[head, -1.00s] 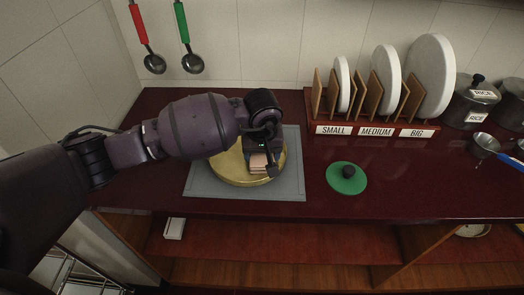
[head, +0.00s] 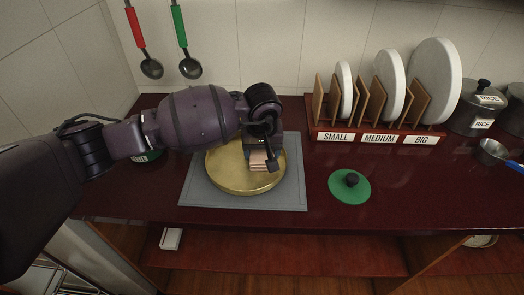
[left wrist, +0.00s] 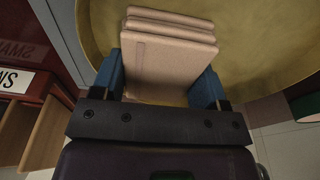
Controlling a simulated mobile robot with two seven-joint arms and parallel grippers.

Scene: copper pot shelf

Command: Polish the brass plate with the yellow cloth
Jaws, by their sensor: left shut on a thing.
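The round brass plate (head: 228,175) lies on a grey mat (head: 205,197) on the dark red counter. My left gripper (head: 262,163) is over the right part of the plate, shut on a folded cloth (head: 258,158). The cloth looks pale pinkish tan rather than clearly yellow. In the left wrist view the folded cloth (left wrist: 168,55) sits in layers between the two blue fingers of the left gripper (left wrist: 160,85), with the brass plate (left wrist: 255,45) behind it. I cannot tell whether the cloth touches the plate. My right gripper is not in view.
A green lid (head: 349,187) lies right of the mat. A plate rack (head: 376,138) with white plates stands at the back right, near metal pots (head: 480,108). Ladles (head: 151,67) hang at the back left.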

